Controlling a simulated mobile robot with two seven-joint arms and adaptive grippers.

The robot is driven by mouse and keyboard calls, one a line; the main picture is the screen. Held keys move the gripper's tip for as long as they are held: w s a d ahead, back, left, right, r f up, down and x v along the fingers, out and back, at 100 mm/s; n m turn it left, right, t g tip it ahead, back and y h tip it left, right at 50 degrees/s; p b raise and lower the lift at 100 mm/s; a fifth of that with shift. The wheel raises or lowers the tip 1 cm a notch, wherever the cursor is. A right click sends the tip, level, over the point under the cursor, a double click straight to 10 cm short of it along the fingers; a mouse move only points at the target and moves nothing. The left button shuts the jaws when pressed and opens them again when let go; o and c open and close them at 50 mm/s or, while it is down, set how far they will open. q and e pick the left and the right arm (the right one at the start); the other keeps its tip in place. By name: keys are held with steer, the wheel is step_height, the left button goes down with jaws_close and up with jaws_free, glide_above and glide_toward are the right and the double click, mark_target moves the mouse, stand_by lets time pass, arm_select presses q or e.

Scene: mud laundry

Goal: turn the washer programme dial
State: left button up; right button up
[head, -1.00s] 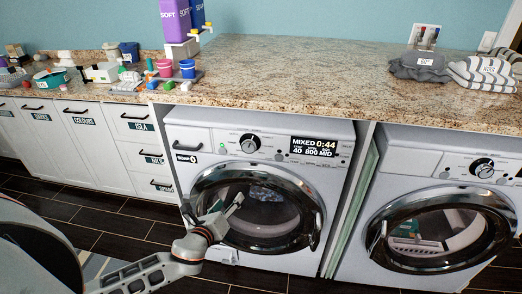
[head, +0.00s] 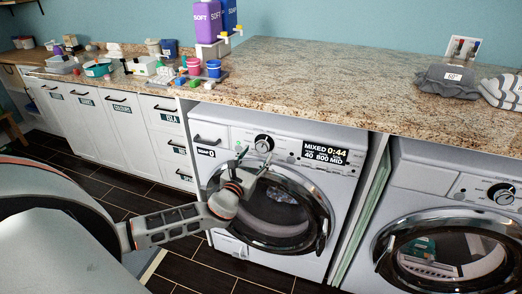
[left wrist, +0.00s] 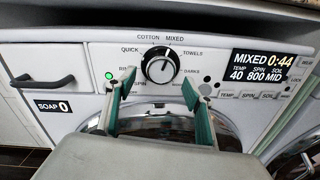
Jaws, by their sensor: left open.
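The programme dial (head: 264,143) is a round black knob with a light marker on the front panel of the left washer (head: 345,180). In the left wrist view the dial (left wrist: 160,65) sits upper centre, its marker pointing up near MIXED, with programme names around it. The washer display (head: 324,154) reads MIXED 0:44, 40, 800, MID. My left gripper (head: 255,163) is open and empty, just below the dial in the head view. In the left wrist view its two green-lined fingers (left wrist: 158,85) stand either side of and below the dial, apart from it. My right gripper is not in view.
The washer's round door (head: 275,208) is below my gripper. A soap drawer (left wrist: 52,92) is left of the dial. The granite counter (head: 320,85) overhangs the panel. A second machine (head: 450,210) stands right; white cabinets (head: 95,125) stand left.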

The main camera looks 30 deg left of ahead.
mark_target(261, 149)
arm_select(q)
steer(key=w, duration=0.2)
steer(key=shift+w+a, duration=0.2)
steer(key=shift+w, duration=0.1)
steer(key=shift+w+a, duration=0.15)
steer(key=shift+w, duration=0.5)
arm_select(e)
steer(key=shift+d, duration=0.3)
arm_select(q)
steer(key=c, duration=1.1)
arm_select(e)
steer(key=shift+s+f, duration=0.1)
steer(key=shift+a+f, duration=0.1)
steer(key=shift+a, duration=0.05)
